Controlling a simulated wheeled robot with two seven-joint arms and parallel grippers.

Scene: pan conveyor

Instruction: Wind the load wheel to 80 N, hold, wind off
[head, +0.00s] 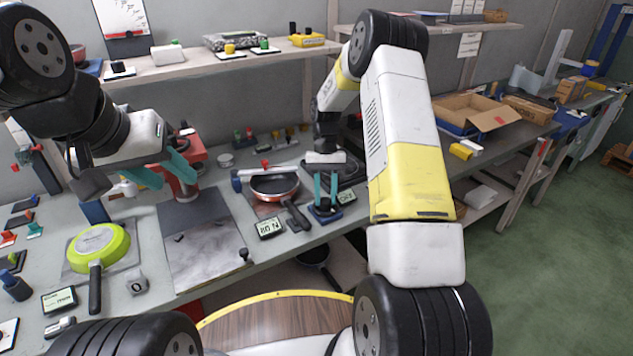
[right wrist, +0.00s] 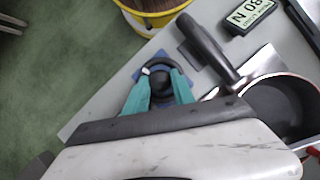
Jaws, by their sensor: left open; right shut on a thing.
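The load wheel is a small dark knob on a blue base (head: 325,213), at the front edge of the bench. My right gripper (head: 326,190) is shut on the dark wheel (right wrist: 160,84), with teal fingers on both sides of it in the right wrist view. A display (right wrist: 250,13) beside it appears upside down and seems to read 80 N; it also shows in the head view (head: 270,228). A red-rimmed pan (head: 275,185) with a black handle sits next to the wheel. My left gripper (head: 165,172) is open and empty near a red stand.
A green pan (head: 97,246) lies on a mat at the left, with another display (head: 59,300) in front. A grey plate (head: 205,240) lies mid-bench. Shelves run behind, and an open cardboard box (head: 478,113) stands at the right. A round wooden top (head: 270,322) is in front.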

